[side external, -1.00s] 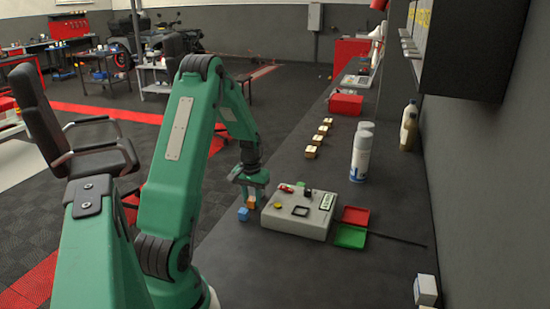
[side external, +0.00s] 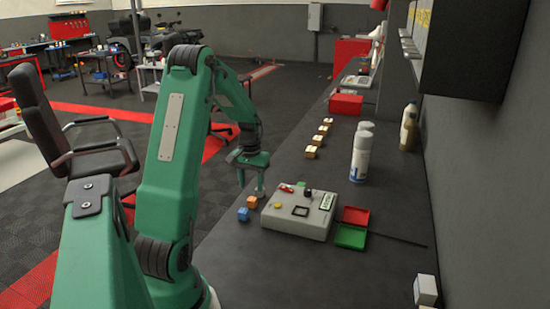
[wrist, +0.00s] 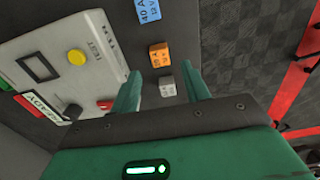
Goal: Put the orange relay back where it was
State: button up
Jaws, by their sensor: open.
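The orange relay (side external: 252,202) sits on the dark bench top, left of the grey test box. It also shows in the wrist view (wrist: 160,55), between a blue relay (wrist: 147,12) and a grey relay (wrist: 166,86) in one row. The blue relay is also in the side view (side external: 243,214). My gripper (side external: 251,183) is open and empty, just beyond and above the orange relay. In the wrist view its two fingers (wrist: 161,92) are spread, with the grey relay seen between them and the orange relay past their tips. The grey relay is not clear in the side view.
The grey test box (side external: 292,225) has a black square frame, a yellow button and a red part on top. Red (side external: 355,215) and green (side external: 350,237) trays lie to its right. Spray cans (side external: 361,155) and several small blocks (side external: 313,146) stand farther back.

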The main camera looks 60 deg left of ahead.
aim_at(253, 200)
notch_tip(253, 200, up, 6)
jog(key=shift+r, duration=0.2)
dwell(0.3)
dwell(0.4)
jog(key=w+d+r+m+t, duration=0.1)
jog(key=d+r, duration=0.2)
jog(key=d, duration=0.3)
jog(key=d+r+m+t+y, duration=0.1)
jog(key=d+r+m, duration=0.15)
jog(key=d, duration=0.35)
jog(key=w+d+r+m, duration=0.1)
jog(key=d+r, duration=0.3)
jog(key=d, duration=0.3)
jog(key=s+d+r+m+t, duration=0.1)
jog(key=s+d+m, duration=0.1)
jog(key=s+d, duration=0.2)
jog(key=s+d+m+t+h, duration=0.1)
jog(key=s+d, duration=0.4)
jog(key=d, duration=0.5)
jog(key=shift+d+r+m+t, duration=0.25)
jog(key=shift+r+m+t, duration=0.15)
jog(key=shift+m+t, duration=0.4)
